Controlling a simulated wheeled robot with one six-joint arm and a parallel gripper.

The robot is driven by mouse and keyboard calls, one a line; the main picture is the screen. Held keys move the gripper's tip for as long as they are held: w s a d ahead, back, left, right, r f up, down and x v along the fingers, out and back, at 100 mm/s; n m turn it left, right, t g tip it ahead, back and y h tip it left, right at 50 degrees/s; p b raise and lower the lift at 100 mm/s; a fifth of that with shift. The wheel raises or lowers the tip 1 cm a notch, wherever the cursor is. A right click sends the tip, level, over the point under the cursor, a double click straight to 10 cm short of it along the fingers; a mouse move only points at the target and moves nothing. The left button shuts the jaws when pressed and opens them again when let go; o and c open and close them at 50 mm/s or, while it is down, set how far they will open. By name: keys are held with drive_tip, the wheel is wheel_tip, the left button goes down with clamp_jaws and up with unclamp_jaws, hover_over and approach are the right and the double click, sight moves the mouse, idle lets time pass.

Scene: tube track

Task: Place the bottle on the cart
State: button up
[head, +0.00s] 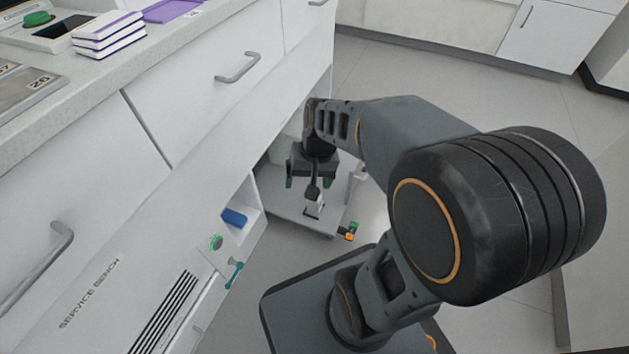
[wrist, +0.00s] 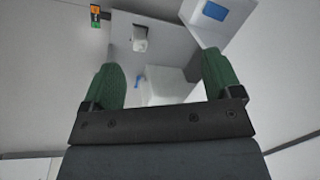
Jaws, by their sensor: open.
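The low grey cart (head: 283,211) sits on the floor beside the bench, below my gripper (head: 311,182).
A white block (wrist: 168,88) shows below the fingers. An orange and green piece (head: 350,231) is at the cart's corner. A blue item (head: 235,218) sits in an open bench compartment close to the left. Bench drawers with handles (head: 238,68) flank the arm; open floor lies right.

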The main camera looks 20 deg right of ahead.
drive_tip(key=shift+s+r+n+t+h, duration=0.5)
drive_tip(key=shift+s+r+n+h, duration=0.1)
drive_tip(key=shift+s+r+n, duration=0.35)
drive_tip(key=shift+s+r+n+t+h, duration=0.55)
drive_tip(key=shift+s+n, duration=0.2)
drive_tip(key=shift+s, duration=0.25)
